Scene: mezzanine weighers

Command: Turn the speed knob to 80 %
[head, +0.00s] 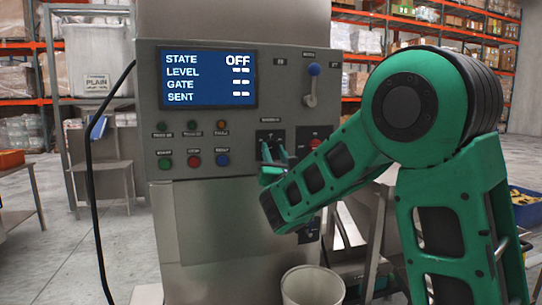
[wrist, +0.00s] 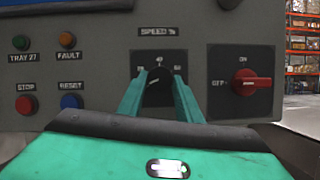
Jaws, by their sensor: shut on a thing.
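The black speed knob (wrist: 158,84) sits on a dark plate under the label SPEED % in the wrist view. Small scale marks stand left of, above and right of it; they are too small to read surely. A pale line shows on the knob's face, but its exact setting is unclear. My gripper (wrist: 160,92) has one green finger on each side of the knob and is shut on it. In the head view my gripper (head: 273,158) is at the panel, in front of the dark speed plate (head: 270,135), and hides most of the knob.
A red rotary switch (wrist: 245,83) marked OFF and ON is right of the knob. Push buttons and lamps, including the red STOP button (wrist: 26,105), are to the left. The display (head: 208,77) reads STATE OFF. A lever (head: 312,85) is above; a pale bin (head: 312,287) stands below.

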